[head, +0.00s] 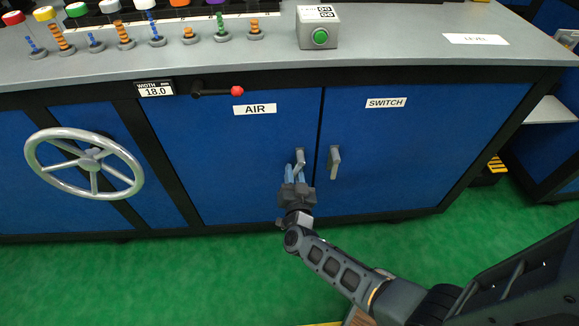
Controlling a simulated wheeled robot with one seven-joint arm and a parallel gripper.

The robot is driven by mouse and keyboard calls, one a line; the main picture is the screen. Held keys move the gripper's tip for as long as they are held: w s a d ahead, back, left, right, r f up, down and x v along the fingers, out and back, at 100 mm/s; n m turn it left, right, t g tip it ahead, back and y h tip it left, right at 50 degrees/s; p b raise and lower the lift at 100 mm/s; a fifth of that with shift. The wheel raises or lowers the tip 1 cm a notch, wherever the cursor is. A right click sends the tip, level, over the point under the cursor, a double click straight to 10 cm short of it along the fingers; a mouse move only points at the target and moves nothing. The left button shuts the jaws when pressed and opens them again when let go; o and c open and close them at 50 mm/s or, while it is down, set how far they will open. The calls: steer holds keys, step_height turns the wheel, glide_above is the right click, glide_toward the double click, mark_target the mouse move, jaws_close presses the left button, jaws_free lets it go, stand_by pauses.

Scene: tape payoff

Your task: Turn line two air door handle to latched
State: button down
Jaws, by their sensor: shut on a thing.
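The blue AIR door (225,150) is closed in the front of the grey-topped cabinet, with a white AIR label (254,109) near its top. Its grey handle (301,156) sits near the door's right edge, and its visible upper part looks tilted. My gripper (295,172) reaches it from below, with its blue fingers shut on the handle. The fingers and wrist hide the handle's lower part. The head view is too small to tell the latch position exactly.
The SWITCH door (390,150) beside it has its own grey handle (334,162), close to the right of my gripper. A handwheel (84,163) and a red-tipped lever (218,92) stick out at left. A green-button box (318,28) stands on the top. The green floor is clear in front.

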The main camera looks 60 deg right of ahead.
steer(key=shift+s+d+f+n+p, duration=0.1)
steer(key=shift+s+d+n+p, duration=0.2)
steer(key=shift+n, duration=0.4)
steer(key=shift+s+d+f+n+p, duration=0.1)
steer(key=shift+s+n+p, duration=0.2)
steer(key=shift+n, duration=0.4)
steer(key=shift+s+d+n+p, duration=0.2)
steer(key=shift+n+p, duration=0.2)
steer(key=shift+n, duration=0.3)
steer(key=c, duration=1.1)
jaws_free()
steer(key=p+v, duration=0.1)
steer(key=v, duration=0.6)
steer(key=shift+s+a, duration=0.25)
steer(key=shift+a, duration=0.05)
